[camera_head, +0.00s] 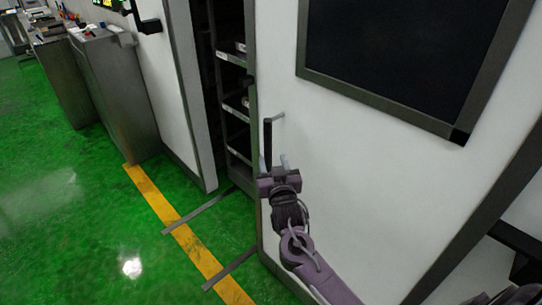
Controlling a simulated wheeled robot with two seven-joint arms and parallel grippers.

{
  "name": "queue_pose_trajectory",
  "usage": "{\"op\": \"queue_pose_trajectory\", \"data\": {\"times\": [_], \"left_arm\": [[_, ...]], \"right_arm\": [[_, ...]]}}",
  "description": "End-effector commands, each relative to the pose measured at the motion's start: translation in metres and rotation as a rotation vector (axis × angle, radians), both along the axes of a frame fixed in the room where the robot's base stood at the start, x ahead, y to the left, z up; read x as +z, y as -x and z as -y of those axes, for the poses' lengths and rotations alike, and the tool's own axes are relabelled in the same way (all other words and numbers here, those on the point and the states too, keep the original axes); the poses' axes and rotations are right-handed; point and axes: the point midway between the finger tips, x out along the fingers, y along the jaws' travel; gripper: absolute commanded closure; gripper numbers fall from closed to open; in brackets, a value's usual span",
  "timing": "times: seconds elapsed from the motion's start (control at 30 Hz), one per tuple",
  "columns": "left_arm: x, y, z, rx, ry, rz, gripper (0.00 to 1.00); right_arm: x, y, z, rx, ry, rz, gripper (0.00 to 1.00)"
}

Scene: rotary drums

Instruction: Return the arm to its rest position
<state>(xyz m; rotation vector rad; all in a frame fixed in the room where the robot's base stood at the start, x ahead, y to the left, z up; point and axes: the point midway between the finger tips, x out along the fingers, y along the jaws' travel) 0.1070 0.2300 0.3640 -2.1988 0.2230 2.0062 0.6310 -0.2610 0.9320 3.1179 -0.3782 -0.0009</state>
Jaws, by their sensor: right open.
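My right gripper (273,165) is in the middle of the head view, its arm coming in from the lower right. It is open, and nothing shows between its fingers. It is just below and close to a dark vertical door handle (267,142) on a white panel (350,185). I cannot tell whether a finger touches the handle. My left gripper is not in view.
A dark opening with shelves (235,105) lies left of the white panel. A dark framed window (395,50) is at upper right. Grey cabinets (115,90) stand at left. The green floor (70,200) with a yellow line (185,235) is clear.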

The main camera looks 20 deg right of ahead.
Motion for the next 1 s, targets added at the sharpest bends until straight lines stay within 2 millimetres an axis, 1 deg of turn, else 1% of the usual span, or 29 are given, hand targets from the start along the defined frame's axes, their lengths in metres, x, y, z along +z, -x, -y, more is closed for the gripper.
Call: {"op": "queue_pose_trajectory", "data": {"times": [0.03,0.13,0.57,0.63,0.67,0.73,0.77,0.87,0.9,0.97,1.0], "left_arm": [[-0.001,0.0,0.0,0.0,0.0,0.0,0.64],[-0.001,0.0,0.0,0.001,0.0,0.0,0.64],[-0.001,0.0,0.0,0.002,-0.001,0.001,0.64],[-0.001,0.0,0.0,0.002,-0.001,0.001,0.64],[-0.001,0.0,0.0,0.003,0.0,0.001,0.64],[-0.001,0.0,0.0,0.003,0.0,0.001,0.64],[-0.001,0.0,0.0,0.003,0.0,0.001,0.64],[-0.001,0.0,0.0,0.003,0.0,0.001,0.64],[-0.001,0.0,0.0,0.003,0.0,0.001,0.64],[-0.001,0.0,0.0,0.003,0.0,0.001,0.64],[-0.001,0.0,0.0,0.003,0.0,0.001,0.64]], "right_arm": [[-0.001,0.005,-0.001,0.0,-0.001,0.0,0.57],[0.001,0.008,-0.002,-0.001,-0.002,0.001,0.57],[0.001,0.008,-0.002,-0.001,-0.001,0.001,0.57],[-0.005,0.009,-0.002,0.0,0.001,-0.009,0.57],[-0.01,0.009,-0.002,0.002,0.003,-0.02,0.57],[-0.033,0.01,-0.003,0.01,0.012,-0.064,0.57],[-0.047,0.012,-0.004,0.014,0.018,-0.092,0.57],[-0.11,0.022,-0.006,0.037,0.039,-0.213,0.57],[-0.14,0.029,-0.007,0.049,0.049,-0.271,0.57],[-0.184,0.044,-0.009,0.068,0.06,-0.358,0.57],[-0.213,0.055,-0.01,0.081,0.066,-0.416,0.57]]}}
